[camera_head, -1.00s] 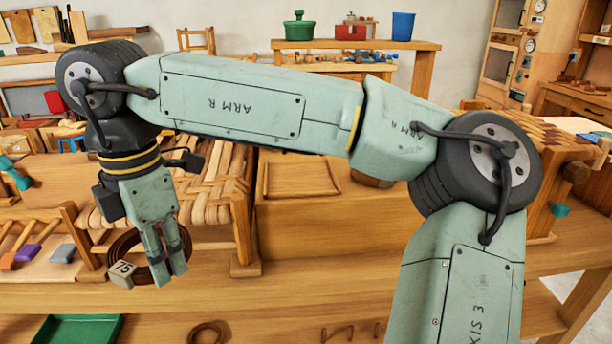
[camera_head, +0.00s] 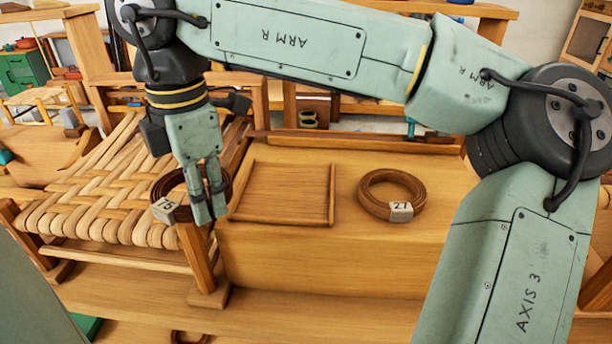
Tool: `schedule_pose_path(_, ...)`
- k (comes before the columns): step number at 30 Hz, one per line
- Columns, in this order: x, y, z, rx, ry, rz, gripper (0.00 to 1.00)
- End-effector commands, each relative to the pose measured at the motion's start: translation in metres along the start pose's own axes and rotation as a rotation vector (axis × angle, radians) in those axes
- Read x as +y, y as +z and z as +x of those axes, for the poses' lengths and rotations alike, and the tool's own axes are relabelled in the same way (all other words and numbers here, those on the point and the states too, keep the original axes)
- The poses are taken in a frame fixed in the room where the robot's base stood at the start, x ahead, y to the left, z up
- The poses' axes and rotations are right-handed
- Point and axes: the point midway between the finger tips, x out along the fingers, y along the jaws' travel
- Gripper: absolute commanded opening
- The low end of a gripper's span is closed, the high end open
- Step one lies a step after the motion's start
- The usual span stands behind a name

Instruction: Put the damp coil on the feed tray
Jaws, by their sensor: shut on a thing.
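My gripper (camera_head: 209,206) points down, its fingers shut on a dark brown coil (camera_head: 165,184) with a small tag reading "75" (camera_head: 165,210). The fingers hide part of this coil. It is in front of the woven seat's right end in the picture, just left of a shallow wooden tray (camera_head: 285,192) with low rims, apparently the feed tray. The tray is empty. A lighter brown coil (camera_head: 372,207) tagged "27" lies on the bench right of the tray. I cannot tell dampness from the look of either coil.
The woven bark seat (camera_head: 110,185) with wooden legs stands at left, close to the held coil. The wooden bench top (camera_head: 345,170) is clear between the tray and the coil tagged "27". My own arm fills the top and right.

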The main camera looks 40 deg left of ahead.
Motion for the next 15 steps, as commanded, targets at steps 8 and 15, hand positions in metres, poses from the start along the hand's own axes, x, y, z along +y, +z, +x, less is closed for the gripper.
schedule_pose_path(8, -0.009, 0.054, 0.002, 0.006, -0.001, 0.005, 0.00)
schedule_pose_path(15, -0.019, 0.115, 0.007, 0.005, -0.001, 0.005, 0.00)
